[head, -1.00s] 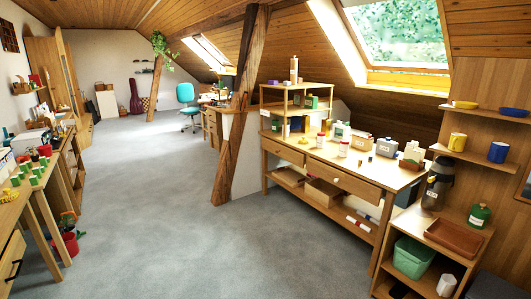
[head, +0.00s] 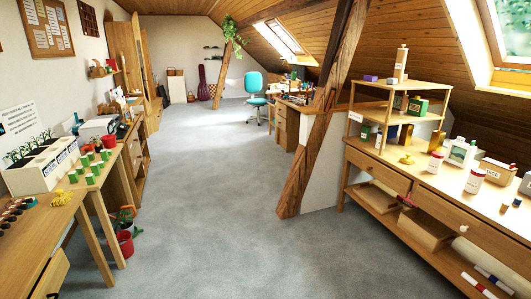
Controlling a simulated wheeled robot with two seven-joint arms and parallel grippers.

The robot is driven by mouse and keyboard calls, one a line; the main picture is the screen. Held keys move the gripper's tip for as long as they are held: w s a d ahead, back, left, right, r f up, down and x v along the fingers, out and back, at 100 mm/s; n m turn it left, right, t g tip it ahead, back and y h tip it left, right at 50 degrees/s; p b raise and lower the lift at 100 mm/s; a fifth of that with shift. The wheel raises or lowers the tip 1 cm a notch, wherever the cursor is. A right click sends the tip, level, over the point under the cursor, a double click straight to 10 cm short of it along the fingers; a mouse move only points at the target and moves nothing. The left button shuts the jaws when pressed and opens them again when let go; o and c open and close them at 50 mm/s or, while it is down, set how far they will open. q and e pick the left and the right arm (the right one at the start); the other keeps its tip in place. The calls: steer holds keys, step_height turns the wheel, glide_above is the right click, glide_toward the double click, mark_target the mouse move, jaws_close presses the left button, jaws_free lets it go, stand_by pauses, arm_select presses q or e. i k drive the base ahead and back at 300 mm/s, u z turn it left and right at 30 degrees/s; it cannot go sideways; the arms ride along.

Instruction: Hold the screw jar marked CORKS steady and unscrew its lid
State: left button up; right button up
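Neither of my grippers is in view. No jar can be read as CORKS from here. Two white jars with red lids stand upright on the wooden workbench (head: 425,182) at the right. One white jar (head: 435,165) is beside the shelf unit and the other white jar (head: 475,181) is nearer the front edge. Their labels are too small to read. Both lids appear to be on.
A slanted timber brace (head: 318,125) stands left of the workbench. A small shelf unit (head: 390,112) holds bottles and tins. A long table (head: 38,225) with plant pots runs along the left. A red bucket (head: 124,243) is on the floor. The grey floor between is clear.

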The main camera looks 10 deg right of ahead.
mark_target(434, 164)
steer(key=i, duration=2.8)
steer(key=z, duration=2.75)
